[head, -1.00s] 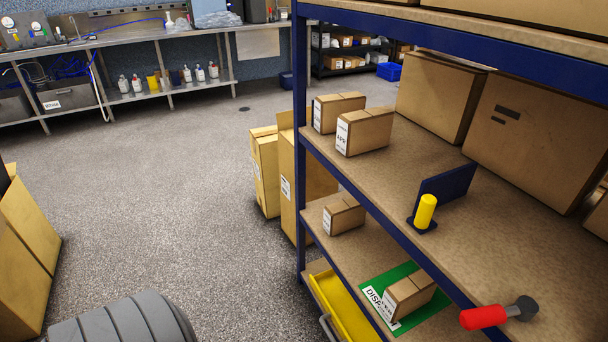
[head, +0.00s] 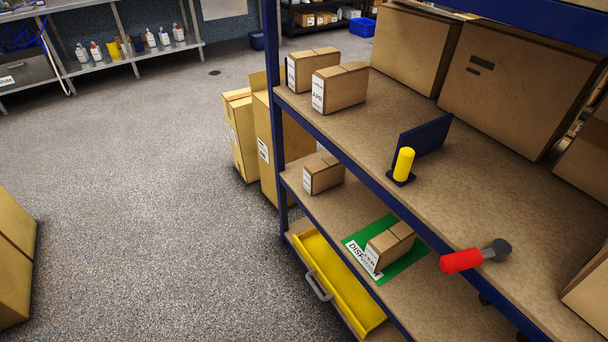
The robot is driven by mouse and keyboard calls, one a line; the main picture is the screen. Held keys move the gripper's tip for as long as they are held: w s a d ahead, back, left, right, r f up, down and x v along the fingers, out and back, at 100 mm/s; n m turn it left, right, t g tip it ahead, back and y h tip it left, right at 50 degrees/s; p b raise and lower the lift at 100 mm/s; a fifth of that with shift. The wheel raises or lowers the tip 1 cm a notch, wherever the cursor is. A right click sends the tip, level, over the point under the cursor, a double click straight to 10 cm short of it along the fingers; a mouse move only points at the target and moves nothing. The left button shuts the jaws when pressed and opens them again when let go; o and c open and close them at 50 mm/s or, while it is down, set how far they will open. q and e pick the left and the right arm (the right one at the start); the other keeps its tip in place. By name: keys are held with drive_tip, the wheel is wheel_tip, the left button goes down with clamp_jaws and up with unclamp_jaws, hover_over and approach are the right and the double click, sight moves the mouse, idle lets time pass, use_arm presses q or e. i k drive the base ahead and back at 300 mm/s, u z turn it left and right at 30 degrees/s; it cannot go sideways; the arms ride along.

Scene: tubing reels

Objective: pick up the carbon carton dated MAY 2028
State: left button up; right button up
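Several small brown cartons with white labels stand on the blue-framed shelf rack. On the upper shelf (head: 440,215) are a rear carton (head: 318,68) and a front carton (head: 346,88), whose label seems to read APR. On the lower shelf (head: 440,310) one carton (head: 325,175) stands at the left end, its label too small to read. Another carton (head: 391,245) stands on a green mat (head: 408,268) marked with partly covered lettering starting DIS; its own label is not clearly readable. I cannot make out MAY 2028 on any label. Neither gripper is in view.
A yellow cylinder (head: 403,164) by a dark blue plate (head: 425,143) and a red-handled tool (head: 462,261) are on the upper shelf. Large boxes (head: 515,85) line its back. A yellow drawer (head: 345,290) juts out below.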

sight(323, 174)
drive_tip(key=u, duration=1.6)
drive_tip(key=i, duration=1.9)
drive_tip(key=z, duration=3.45)
